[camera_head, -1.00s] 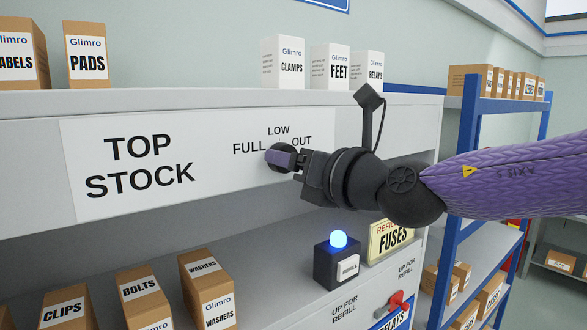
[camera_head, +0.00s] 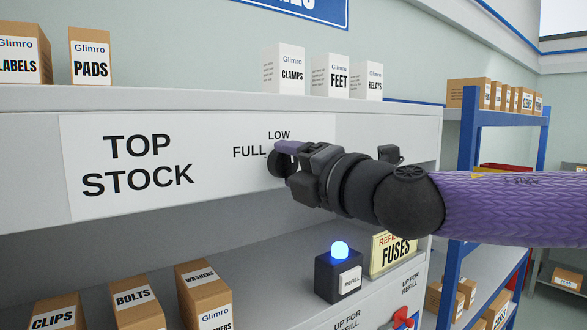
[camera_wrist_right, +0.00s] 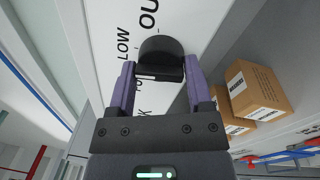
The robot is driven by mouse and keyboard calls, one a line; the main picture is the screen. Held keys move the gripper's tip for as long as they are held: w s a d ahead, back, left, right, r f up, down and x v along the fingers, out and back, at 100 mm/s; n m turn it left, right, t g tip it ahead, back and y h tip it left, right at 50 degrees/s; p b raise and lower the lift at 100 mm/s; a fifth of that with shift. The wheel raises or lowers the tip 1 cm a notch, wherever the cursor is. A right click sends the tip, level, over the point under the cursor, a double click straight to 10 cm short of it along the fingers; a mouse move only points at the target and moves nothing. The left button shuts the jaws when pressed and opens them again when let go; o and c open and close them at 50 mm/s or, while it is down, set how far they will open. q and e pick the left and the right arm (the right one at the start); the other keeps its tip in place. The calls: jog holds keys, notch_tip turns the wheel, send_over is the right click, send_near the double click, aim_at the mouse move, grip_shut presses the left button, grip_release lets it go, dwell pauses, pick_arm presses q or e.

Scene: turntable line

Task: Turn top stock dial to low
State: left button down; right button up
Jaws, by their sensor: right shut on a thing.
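The top stock dial (camera_head: 277,163) is a round black knob on the white TOP STOCK label (camera_head: 215,185). LOW is printed above it and FULL to its left; my gripper covers the OUT side. My right gripper (camera_head: 287,152) is shut on the dial, reaching in from the right. In the right wrist view the dial (camera_wrist_right: 162,50) sits between the two purple fingers (camera_wrist_right: 160,78), with LOW beside it. Where the dial's pointer stands, I cannot tell. My left gripper is not in view.
Boxes, including the PADS box (camera_head: 90,57) and the CLAMPS box (camera_head: 285,68), stand on the shelf top above. Below are more boxes, a black refill button box with a lit blue lamp (camera_head: 339,272) and a FUSES sign (camera_head: 394,252). A blue rack (camera_head: 466,150) stands at right.

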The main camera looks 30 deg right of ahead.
jog(key=shift+f+m, duration=0.15)
jog(key=shift+m, duration=0.95)
jog(key=o, duration=1.2)
jog(key=shift+w, duration=0.1)
jog(key=shift+o, duration=0.2)
jog(key=shift+s+d, duration=0.1)
jog(key=shift+s, duration=0.35)
jog(key=s+b, duration=0.2)
jog(key=s, duration=0.7)
jog(key=shift+d+f+b, duration=0.35)
jog(key=shift+d+b, duration=0.05)
jog(key=shift+d, duration=0.05)
